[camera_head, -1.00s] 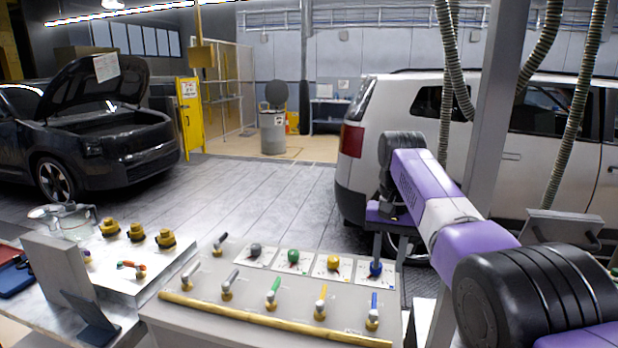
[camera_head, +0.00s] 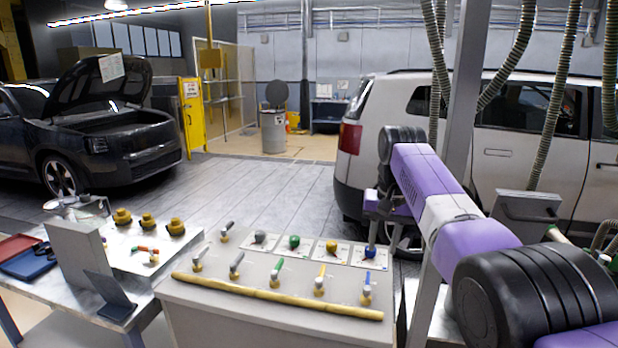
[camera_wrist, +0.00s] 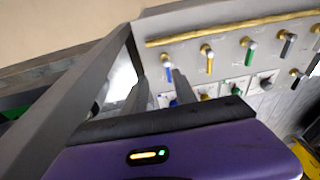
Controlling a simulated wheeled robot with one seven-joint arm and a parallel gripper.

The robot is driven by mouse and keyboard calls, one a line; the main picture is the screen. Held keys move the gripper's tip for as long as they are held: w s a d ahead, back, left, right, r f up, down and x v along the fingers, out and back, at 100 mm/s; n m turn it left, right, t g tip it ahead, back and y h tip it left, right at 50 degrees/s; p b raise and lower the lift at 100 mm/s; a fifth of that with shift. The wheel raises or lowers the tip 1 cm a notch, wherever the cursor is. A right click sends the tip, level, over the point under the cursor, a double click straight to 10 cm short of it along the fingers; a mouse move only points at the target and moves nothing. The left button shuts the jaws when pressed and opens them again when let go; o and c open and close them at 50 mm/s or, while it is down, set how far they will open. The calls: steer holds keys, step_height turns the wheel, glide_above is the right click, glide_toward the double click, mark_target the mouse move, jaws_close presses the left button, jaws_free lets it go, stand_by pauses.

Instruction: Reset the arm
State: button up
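My arm (camera_head: 432,192), purple, white and black, reaches forward over the right end of the control panel (camera_head: 270,320). My gripper (camera_head: 385,236) points down near the panel's right edge, by the blue knob (camera_head: 370,251). The wrist view shows my gripper (camera_wrist: 160,88) with two grey fingers apart and nothing seen between them. The blue-handled valve (camera_wrist: 168,73) shows beyond the fingers there. Whether a finger touches the blue knob cannot be told.
The panel carries several coloured levers and knobs and a yellow bar (camera_head: 275,297). A grey post (camera_head: 462,120) stands close to my arm. A metal table (camera_head: 55,290) is at left. A white car (camera_head: 348,175) and a black car (camera_head: 120,140) stand behind, with open floor between.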

steer(key=w+a+r+n+t, duration=0.1)
steer(key=w+a+t, duration=0.1)
steer(key=w+t, duration=0.65)
steer(key=s+f+t+b, duration=0.1)
steer(key=s+f, duration=0.3)
steer(key=f, duration=0.1)
steer(key=s+f+n+t+y+b, duration=0.1)
steer(key=s+f+t, duration=0.1)
steer(key=s+f, duration=0.2)
steer(key=s+f+t+b, duration=0.1)
steer(key=s+f+t, duration=0.1)
steer(key=s+f, duration=0.2)
step_height(320, 180, down, 4)
steer(key=shift+s+d+r, duration=0.1)
steer(key=shift+d, duration=0.05)
steer(key=s+d+f+b, duration=0.1)
steer(key=s+f+b, duration=0.1)
steer(key=s, duration=1.7)
steer(key=s+d+f+b, duration=0.2)
steer(key=s+f, duration=0.1)
steer(key=s, duration=1.5)
steer(key=s+d+f+h+b, duration=0.1)
steer(key=s+f+b, duration=0.1)
steer(key=s, duration=1.7)
steer(key=shift+s+d+f+n+g+b, duration=0.3)
steer(key=shift+s+f+g+b, duration=0.1)
steer(key=shift+g+b, duration=0.1)
